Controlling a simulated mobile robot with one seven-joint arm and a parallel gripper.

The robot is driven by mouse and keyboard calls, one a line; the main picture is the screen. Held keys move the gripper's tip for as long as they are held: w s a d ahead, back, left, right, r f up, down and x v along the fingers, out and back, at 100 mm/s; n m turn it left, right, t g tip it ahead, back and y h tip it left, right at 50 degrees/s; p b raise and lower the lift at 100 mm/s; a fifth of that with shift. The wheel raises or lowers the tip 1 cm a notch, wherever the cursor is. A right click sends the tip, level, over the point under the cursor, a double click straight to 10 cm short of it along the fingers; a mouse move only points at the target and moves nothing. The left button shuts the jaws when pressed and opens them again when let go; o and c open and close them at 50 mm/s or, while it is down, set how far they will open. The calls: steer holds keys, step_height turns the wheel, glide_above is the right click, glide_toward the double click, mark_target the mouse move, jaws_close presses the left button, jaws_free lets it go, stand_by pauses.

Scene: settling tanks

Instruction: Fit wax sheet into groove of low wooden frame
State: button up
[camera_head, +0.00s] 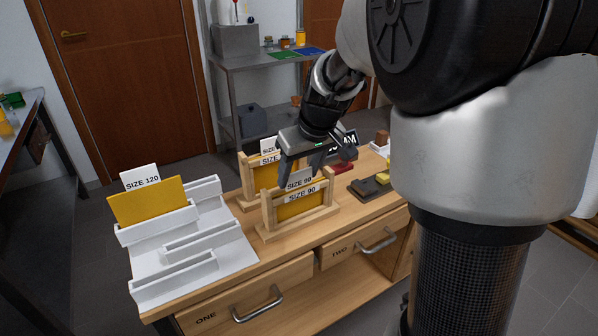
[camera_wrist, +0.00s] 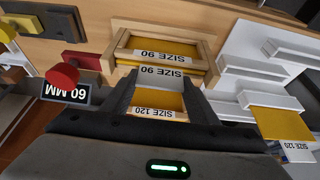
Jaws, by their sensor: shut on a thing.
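The front wooden frame (camera_head: 266,216) stands on the bench with a white SIZE 90 label; it also shows at the top of the wrist view (camera_wrist: 207,46). A yellow wax sheet (camera_head: 303,207) shows between its posts. A second SIZE 90 tag (camera_head: 299,183) sits just above the frame's label and shows between my fingers in the wrist view (camera_wrist: 162,72). My gripper (camera_head: 301,168) is above this frame, pointing down and shut on the tagged wax sheet. The sheet's lower edge is hidden, so I cannot tell whether it is in the groove.
A second wooden frame (camera_head: 246,178) with a yellow sheet stands behind; its label reads SIZE 120 in the wrist view (camera_wrist: 153,112). A white stepped rack (camera_head: 205,243) at left holds a SIZE 120 yellow sheet (camera_head: 150,202). A dark block (camera_head: 370,188) lies to the right.

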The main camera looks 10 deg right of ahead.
steer(key=shift+f, duration=0.2)
steer(key=o, duration=1.4)
steer(key=shift+r, duration=0.1)
steer(key=p+v, duration=0.3)
steer(key=v, duration=1.4)
steer(key=shift+s+r, duration=0.15)
steer(key=shift+r, duration=0.05)
